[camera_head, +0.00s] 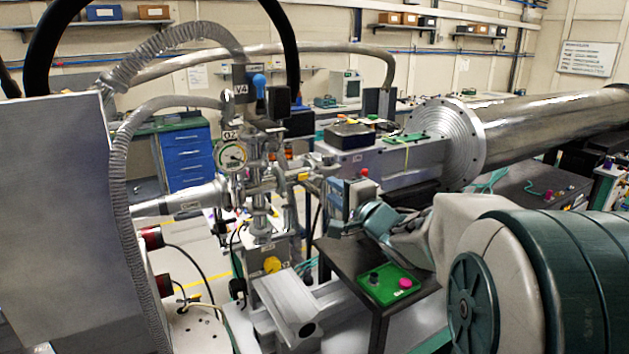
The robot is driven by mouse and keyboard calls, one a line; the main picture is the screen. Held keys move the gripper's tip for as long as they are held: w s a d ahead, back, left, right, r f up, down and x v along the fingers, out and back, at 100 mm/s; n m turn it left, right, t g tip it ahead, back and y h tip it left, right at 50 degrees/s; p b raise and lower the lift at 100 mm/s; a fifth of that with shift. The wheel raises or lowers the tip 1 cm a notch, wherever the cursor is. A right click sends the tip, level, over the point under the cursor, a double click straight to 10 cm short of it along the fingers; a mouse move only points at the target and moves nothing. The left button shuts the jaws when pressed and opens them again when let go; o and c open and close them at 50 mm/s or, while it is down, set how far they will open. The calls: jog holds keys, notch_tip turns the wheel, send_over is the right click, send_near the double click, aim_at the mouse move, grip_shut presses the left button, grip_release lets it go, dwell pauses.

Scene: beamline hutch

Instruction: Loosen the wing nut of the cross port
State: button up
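The metal vacuum cross (258,185) stands left of centre, with a round dial gauge (232,155) on its left and a valve labelled V4 (241,88) above. Short pipe arms and clamps branch from it. I cannot single out the wing nut at this size. My white and teal arm reaches in from the lower right, and its end is at the right of the cross. My gripper (318,176) appears to be close to the cross's right-hand port. Its fingers are small and blend with the fittings, so I cannot tell their opening or any contact.
A grey ribbed hose (122,190) and a large grey panel (60,220) bound the left side. A flanged beam pipe (540,118) runs to the right. Blue drawers (187,158) stand behind.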

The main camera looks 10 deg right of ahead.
aim_at(315, 177)
jog(key=x, duration=0.6)
jog(key=shift+w+p, duration=0.2)
jog(key=shift+p, duration=0.1)
jog(key=shift+a, duration=0.1)
grip_shut()
